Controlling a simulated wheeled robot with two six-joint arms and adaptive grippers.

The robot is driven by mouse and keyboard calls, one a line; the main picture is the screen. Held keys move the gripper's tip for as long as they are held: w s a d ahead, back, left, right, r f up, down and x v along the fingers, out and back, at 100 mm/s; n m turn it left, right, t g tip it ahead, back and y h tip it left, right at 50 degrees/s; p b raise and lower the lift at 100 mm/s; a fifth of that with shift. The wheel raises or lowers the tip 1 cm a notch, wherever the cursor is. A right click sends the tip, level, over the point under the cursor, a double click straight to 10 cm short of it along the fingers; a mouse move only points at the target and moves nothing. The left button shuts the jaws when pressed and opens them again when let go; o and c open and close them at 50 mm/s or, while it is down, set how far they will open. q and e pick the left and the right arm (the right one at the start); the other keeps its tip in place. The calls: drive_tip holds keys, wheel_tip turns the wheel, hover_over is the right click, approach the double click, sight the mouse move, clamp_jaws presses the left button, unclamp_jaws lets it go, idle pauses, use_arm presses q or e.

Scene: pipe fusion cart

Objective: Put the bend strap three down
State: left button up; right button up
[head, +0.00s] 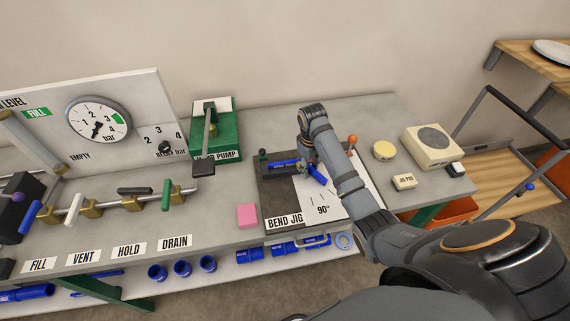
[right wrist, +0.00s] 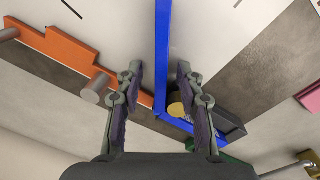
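In the right wrist view the strap (right wrist: 162,55) runs between the fingers and turns at a corner towards a dark block (right wrist: 233,128). My right gripper (right wrist: 160,72) is over the jig, with its fingers open on either side of the strap and a gap visible on both sides. In the head view its fingertips are hidden behind my arm. My left gripper is not in view.
An orange notched bar (right wrist: 62,50) with grey pegs lies beside the strap. A green pump (head: 212,130) stands left of the jig, and a pink block (head: 248,216) lies in front. A yellow round tin (head: 384,150) and a cream device (head: 431,146) stand on the right.

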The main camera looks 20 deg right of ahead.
drive_tip(key=c, duration=0.8)
drive_tip(key=shift+r, duration=0.1)
drive_tip(key=shift+r, duration=0.2)
drive_tip(key=r, duration=0.2)
drive_tip(key=a+r, duration=0.1)
drive_tip(key=r, duration=0.1)
drive_tip(key=shift+s, duration=0.25)
drive_tip(key=s+a+r+p, duration=0.8)
drive_tip(key=a+p, duration=0.1)
drive_tip(key=p, duration=0.3)
drive_tip(key=shift+s+a+r, duration=0.2)
drive_tip(key=shift+s+a, duration=0.05)
drive_tip(key=shift+a, duration=0.15)
